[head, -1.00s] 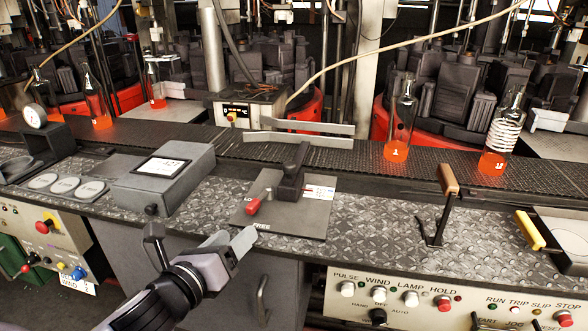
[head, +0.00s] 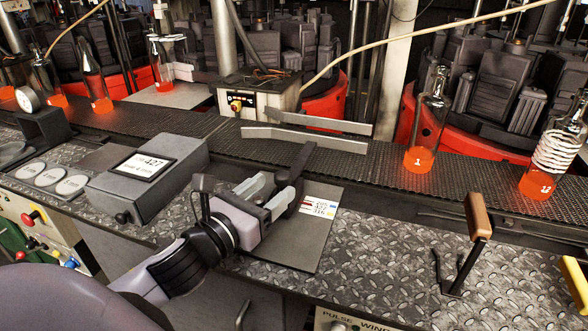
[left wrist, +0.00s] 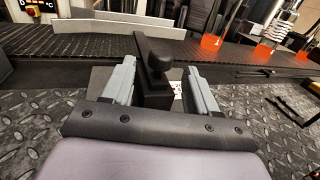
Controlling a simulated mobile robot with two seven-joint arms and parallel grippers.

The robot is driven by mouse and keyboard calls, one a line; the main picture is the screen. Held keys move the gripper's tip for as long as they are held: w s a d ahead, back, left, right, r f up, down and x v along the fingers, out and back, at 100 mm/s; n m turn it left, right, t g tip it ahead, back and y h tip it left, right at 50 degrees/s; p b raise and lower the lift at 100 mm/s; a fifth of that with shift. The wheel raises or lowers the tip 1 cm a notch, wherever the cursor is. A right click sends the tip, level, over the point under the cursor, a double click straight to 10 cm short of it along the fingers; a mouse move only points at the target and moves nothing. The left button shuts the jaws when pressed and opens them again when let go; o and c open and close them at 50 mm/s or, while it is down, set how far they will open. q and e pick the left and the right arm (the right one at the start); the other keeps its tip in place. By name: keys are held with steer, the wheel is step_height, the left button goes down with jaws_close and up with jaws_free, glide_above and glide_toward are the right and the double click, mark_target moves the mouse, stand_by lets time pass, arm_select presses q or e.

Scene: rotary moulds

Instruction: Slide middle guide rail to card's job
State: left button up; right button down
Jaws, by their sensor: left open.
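The guide rail is a pair of grey bars (head: 305,138) over the conveyor. A black arm (head: 297,165) joins it to a block on a dark plate (head: 305,250). A small printed card (head: 320,207) with coloured marks lies on the plate beside the block; one line seems to read 427. My left gripper (head: 266,196) is open at the block. In the left wrist view my left gripper (left wrist: 158,88) has its fingers either side of the black block, topped by a dark knob (left wrist: 160,57). Contact cannot be told. The plate's red handle is hidden. My right gripper is out of view.
A grey display box (head: 150,170) reading 427 stands left of my gripper. Orange-bottomed bottles (head: 425,125) stand on the conveyor (head: 370,160). A wooden-handled lever (head: 478,215) rises at right. The diamond-plate deck (head: 390,235) between plate and lever is clear.

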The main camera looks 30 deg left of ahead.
mark_target(289, 174)
arm_select(q)
steer(key=shift+w+r, duration=0.15)
steer(key=shift+w, duration=0.3)
steer(key=shift+w+d+p, duration=0.1)
steer(key=shift+w+p, duration=0.25)
steer(key=shift+w, duration=2.4)
